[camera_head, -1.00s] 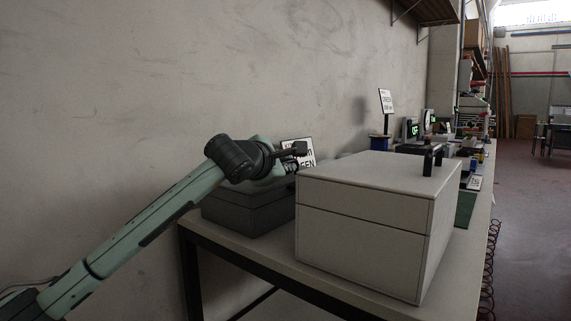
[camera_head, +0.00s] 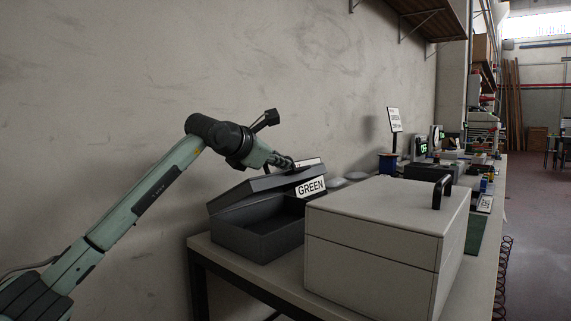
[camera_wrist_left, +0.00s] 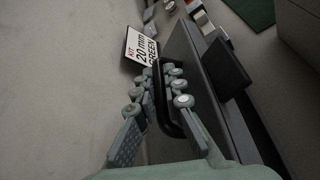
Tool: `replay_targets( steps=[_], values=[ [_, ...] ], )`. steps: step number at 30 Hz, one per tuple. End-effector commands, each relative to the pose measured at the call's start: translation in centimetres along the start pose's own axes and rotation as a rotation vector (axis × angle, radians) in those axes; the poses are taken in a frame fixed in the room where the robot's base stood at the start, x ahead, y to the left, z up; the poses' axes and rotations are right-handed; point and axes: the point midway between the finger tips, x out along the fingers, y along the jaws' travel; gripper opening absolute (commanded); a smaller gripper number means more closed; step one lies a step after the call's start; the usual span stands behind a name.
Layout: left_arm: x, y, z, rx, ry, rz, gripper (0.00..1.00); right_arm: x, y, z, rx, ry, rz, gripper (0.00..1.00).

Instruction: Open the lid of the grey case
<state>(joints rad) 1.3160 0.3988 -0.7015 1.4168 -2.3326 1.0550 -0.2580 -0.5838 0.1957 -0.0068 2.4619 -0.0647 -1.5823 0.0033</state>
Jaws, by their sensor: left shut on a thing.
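The dark grey case (camera_head: 262,238) stands on the table against the wall. Its lid (camera_head: 252,187) is tilted partly up, with a dark gap between lid and base. My left gripper (camera_head: 284,162) is at the raised front part of the lid. In the left wrist view, my left gripper (camera_wrist_left: 166,88) has its fingers closed around the black handle (camera_wrist_left: 163,108) of the lid. The handle is mostly hidden by the gripper in the head view. My right gripper is not in view.
A larger light grey box (camera_head: 375,240) with a black handle stands close on the right. A shelf hangs above.

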Motion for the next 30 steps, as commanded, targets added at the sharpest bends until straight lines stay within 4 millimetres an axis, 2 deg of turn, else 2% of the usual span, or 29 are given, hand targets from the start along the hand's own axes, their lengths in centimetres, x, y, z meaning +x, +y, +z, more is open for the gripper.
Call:
replay_targets(
  steps=[3, 10, 25, 26, 27, 30],
  values=[
    [-0.2, 1.1, 0.2, -0.05, 0.002, -0.016, 0.0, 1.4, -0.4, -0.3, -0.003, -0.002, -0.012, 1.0],
    [-0.1, 1.9, 0.2, -0.104, 0.0, -0.038, 0.0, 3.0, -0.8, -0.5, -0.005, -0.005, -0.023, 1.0],
    [-0.1, 2.0, 0.1, -0.116, 0.0, -0.044, 0.0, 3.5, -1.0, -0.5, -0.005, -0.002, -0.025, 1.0],
    [-0.1, 2.0, 0.1, -0.116, 0.0, -0.044, 0.13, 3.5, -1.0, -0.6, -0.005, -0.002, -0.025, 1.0],
    [-0.1, 2.0, 0.1, -0.116, 0.0, -0.044, 0.18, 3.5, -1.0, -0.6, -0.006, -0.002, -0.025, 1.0],
    [-0.1, 1.9, 0.1, -0.116, 0.0, -0.044, 0.19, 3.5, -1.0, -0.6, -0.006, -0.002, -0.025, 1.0]
  ],
)
